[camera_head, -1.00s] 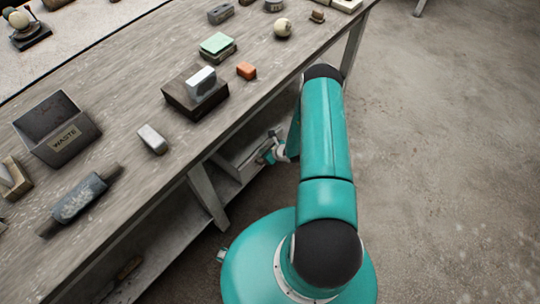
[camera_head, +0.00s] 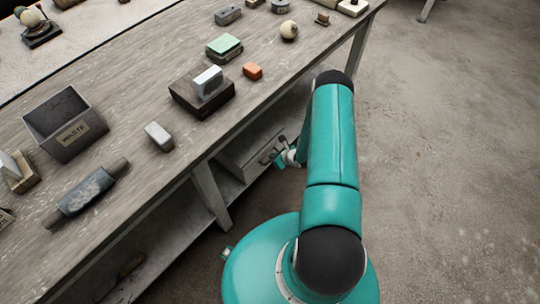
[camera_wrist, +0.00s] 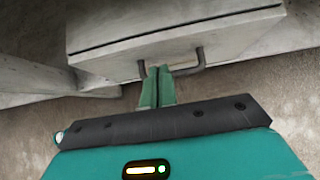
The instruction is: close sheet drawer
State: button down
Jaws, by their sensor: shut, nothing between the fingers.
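The sheet drawer (camera_wrist: 175,32) is a grey, worn box front with a dark bent bar handle (camera_wrist: 198,60) in the wrist view. In the head view the drawer (camera_head: 250,149) shows under the bench top, partly hidden by the bench edge and my arm. My gripper (camera_wrist: 157,71) is shut and empty, its two teal fingers side by side. The fingertips overlap the left half of the handle in the picture; I cannot tell whether they touch it. In the head view my gripper (camera_head: 280,155) is small, just in front of the drawer. How far the drawer stands out is unclear.
The workbench (camera_head: 135,110) carries a waste box (camera_head: 66,122), a dark block with a pale block on it (camera_head: 202,92), a green block (camera_head: 224,44) and a plaster ball (camera_head: 289,30). A bench leg (camera_head: 211,195) stands left of the drawer. The floor (camera_head: 450,140) to the right is clear.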

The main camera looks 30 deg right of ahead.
jog(key=v, duration=1)
jog(key=shift+s+d, duration=0.2)
jog(key=shift+s, duration=0.2)
